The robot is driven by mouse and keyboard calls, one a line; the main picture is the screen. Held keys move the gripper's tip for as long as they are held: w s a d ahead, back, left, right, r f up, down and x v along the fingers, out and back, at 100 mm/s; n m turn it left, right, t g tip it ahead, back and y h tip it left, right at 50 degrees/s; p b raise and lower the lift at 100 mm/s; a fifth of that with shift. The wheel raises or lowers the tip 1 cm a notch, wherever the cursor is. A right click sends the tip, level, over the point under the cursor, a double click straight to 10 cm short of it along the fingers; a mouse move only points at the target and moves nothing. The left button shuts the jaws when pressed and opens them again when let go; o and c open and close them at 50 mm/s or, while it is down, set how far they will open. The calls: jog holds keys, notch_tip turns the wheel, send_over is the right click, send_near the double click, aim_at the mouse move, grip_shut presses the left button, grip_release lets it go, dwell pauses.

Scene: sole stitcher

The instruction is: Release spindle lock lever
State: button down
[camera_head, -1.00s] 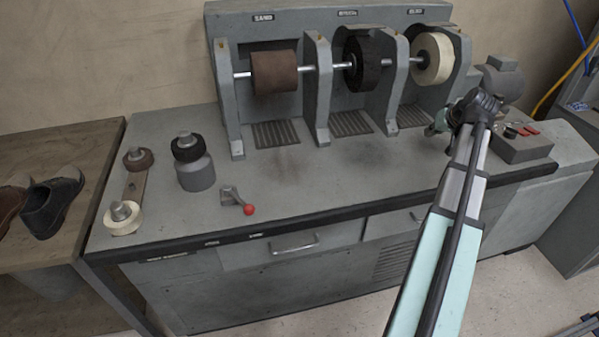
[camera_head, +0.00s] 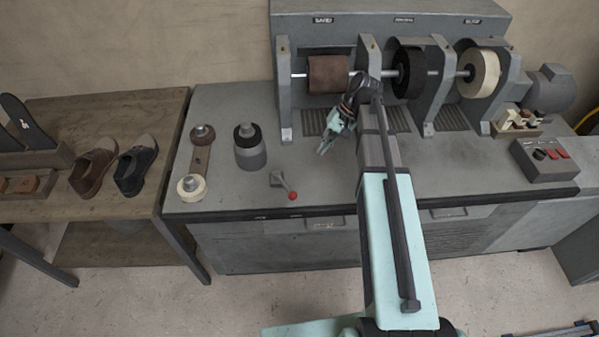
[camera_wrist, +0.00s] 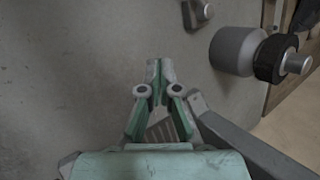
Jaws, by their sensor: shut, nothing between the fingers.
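The spindle lock lever (camera_head: 284,184) is a small grey bracket with a short arm ending in a red ball knob, on the bench top near its front edge. In the wrist view part of its grey bracket (camera_wrist: 196,13) shows at the top edge; the red knob is out of frame. My gripper (camera_head: 324,150) is shut and empty, above the bench behind and to the right of the lever, clearly apart from it. In the wrist view the closed fingertips (camera_wrist: 160,68) point toward the bench top.
A grey cylinder with a black wheel (camera_head: 250,149) stands left of the lever. Farther left is a plate with two wheels (camera_head: 199,162). The sander housing (camera_head: 284,90) with its wheels stands behind my gripper. A control box (camera_head: 545,160) is at right. Bench between gripper and lever is clear.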

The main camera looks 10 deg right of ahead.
aim_at(285, 185)
jog(key=a+m+h, duration=0.1)
jog(key=s+a+m+g+h+b, duration=0.1)
jog(key=m, duration=0.1)
jog(key=a+r+m+g+h, duration=0.1)
jog(key=shift+s+a+m, duration=0.15)
jog(key=shift+a+m, duration=0.05)
jog(key=shift+m, duration=0.2)
jog(key=shift+f, duration=0.1)
jog(key=x, duration=0.3)
jog(key=p+x, duration=0.1)
jog(key=x, duration=0.2)
jog(key=p+x, duration=0.1)
jog(key=x, duration=0.2)
jog(key=shift+s+a+f, duration=0.1)
jog(key=shift+s, duration=0.3)
jog(key=shift+s+a+p, duration=0.95)
jog(key=shift+s+a, duration=0.3)
jog(key=shift+s, duration=0.3)
jog(key=shift+s+a, duration=0.1)
jog(key=shift+a, duration=0.05)
